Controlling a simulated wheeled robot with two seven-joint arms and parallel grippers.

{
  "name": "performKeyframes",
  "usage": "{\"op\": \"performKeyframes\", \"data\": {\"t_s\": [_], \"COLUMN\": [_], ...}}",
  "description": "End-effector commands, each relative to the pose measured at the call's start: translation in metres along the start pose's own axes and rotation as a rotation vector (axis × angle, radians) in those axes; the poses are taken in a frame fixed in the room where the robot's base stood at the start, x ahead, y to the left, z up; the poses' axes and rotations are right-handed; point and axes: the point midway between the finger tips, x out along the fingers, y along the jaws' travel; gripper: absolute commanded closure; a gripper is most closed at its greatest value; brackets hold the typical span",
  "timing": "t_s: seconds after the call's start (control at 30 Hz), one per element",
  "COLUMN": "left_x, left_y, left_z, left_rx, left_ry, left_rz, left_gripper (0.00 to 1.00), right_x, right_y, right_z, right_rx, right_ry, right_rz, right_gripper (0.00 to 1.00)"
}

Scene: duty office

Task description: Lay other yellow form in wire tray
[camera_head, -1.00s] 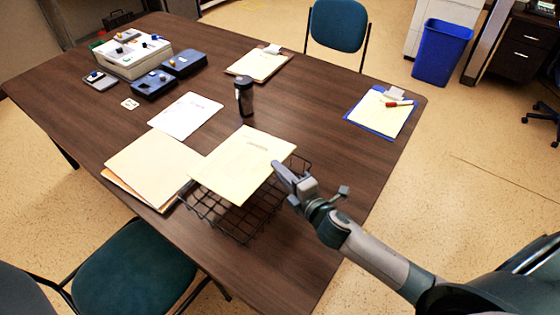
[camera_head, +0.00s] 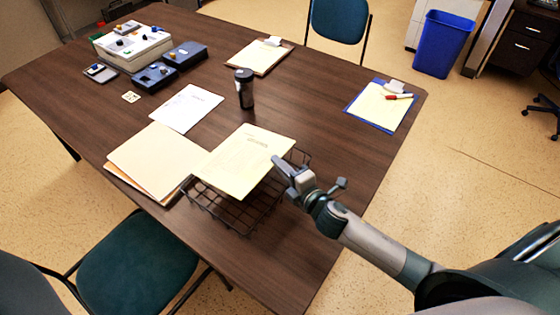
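A yellow form (camera_head: 243,162) lies flat over the black wire tray (camera_head: 238,217), its left part reaching past the tray's back left side. My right gripper (camera_head: 279,165) is at the form's right edge, with its fingertips at the sheet; it appears shut on that edge. I cannot tell whether the form rests on the tray or is held just above it. Another yellow form (camera_head: 380,110) lies on a blue clipboard at the far right, and a pale yellow sheet (camera_head: 258,56) lies on a brown clipboard at the back. My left gripper is not in view.
Manila folders (camera_head: 155,165) lie left of the tray, close to it. A white sheet (camera_head: 186,108) and a dark bottle (camera_head: 245,88) stand behind. Boxes of devices (camera_head: 133,48) are at the back left. The table (camera_head: 320,130) is clear right of the bottle.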

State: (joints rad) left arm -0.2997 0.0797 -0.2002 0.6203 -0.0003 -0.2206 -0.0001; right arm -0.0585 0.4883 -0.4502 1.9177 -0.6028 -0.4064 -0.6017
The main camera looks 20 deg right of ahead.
Motion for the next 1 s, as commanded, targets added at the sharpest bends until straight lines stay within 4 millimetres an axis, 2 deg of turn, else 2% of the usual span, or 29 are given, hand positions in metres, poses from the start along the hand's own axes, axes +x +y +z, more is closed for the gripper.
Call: {"op": "performKeyframes", "data": {"t_s": [0.5, 0.57, 1.0], "left_x": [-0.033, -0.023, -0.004], "left_y": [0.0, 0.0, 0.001], "left_z": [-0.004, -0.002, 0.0], "left_rx": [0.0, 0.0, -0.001], "left_ry": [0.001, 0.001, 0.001], "left_rz": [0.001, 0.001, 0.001], "left_gripper": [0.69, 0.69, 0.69], "right_x": [0.009, 0.01, 0.014], "right_y": [-0.018, -0.028, -0.052], "right_z": [-0.003, -0.004, -0.005], "right_rx": [-0.048, -0.046, -0.045], "right_ry": [0.0, 0.0, 0.0], "right_rz": [-0.123, -0.12, -0.118], "right_gripper": [1.0, 1.0, 1.0]}}
